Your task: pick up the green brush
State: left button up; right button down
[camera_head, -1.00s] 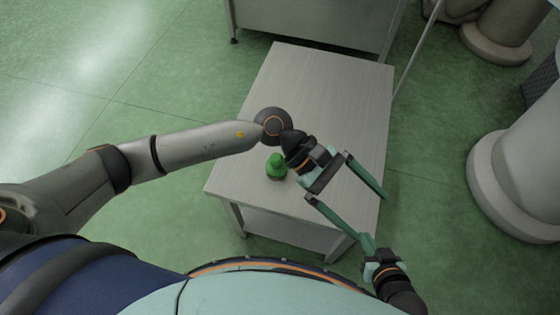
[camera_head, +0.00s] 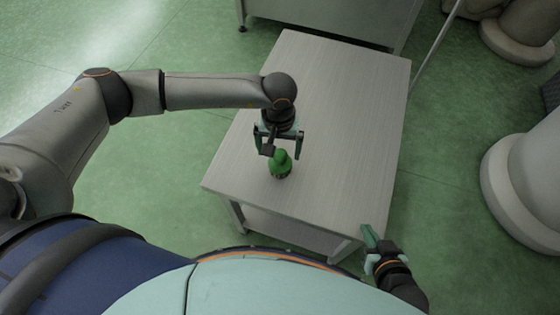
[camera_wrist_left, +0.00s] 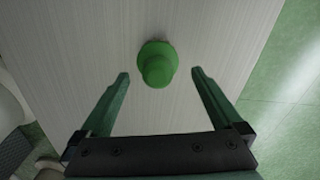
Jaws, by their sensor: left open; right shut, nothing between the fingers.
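The green brush (camera_head: 281,162) stands on the pale table (camera_head: 340,110), near its front left part. In the left wrist view the green brush (camera_wrist_left: 157,65) shows from above as a round knob on a wider round base. My left gripper (camera_head: 279,155) is open over the table, right by the brush. In the left wrist view its two fingers (camera_wrist_left: 160,75) are spread, with the brush just beyond the tips and roughly between their lines. Nothing is held. My right gripper (camera_head: 369,240) is shut and empty, low at the table's front right corner, apart from the brush.
The rest of the tabletop is clear. A grey metal cabinet (camera_head: 320,18) stands behind the table. A large pale column base (camera_head: 520,185) is on the right. Green floor (camera_head: 440,170) is open between the table and that column.

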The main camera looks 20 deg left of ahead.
pick_arm(q)
jog(key=shift+d+f, duration=0.15)
jog(key=shift+f, duration=2.55)
jog(key=c, duration=1.3)
jog(key=shift+r, duration=0.45)
notch_tip(320, 180, up, 2)
jog(key=shift+r, duration=0.25)
jog(key=s+r, duration=0.3)
jog(key=s, duration=0.1)
jog(key=s+d+r, duration=0.1)
jog(key=s+r, duration=0.2)
jog(key=s, duration=0.2)
jog(key=s+r, duration=0.3)
jog(key=s, duration=0.2)
jog(key=shift+d+r+p, duration=0.3)
jog(key=shift+d+p, duration=0.05)
jog(key=shift+p, duration=0.05)
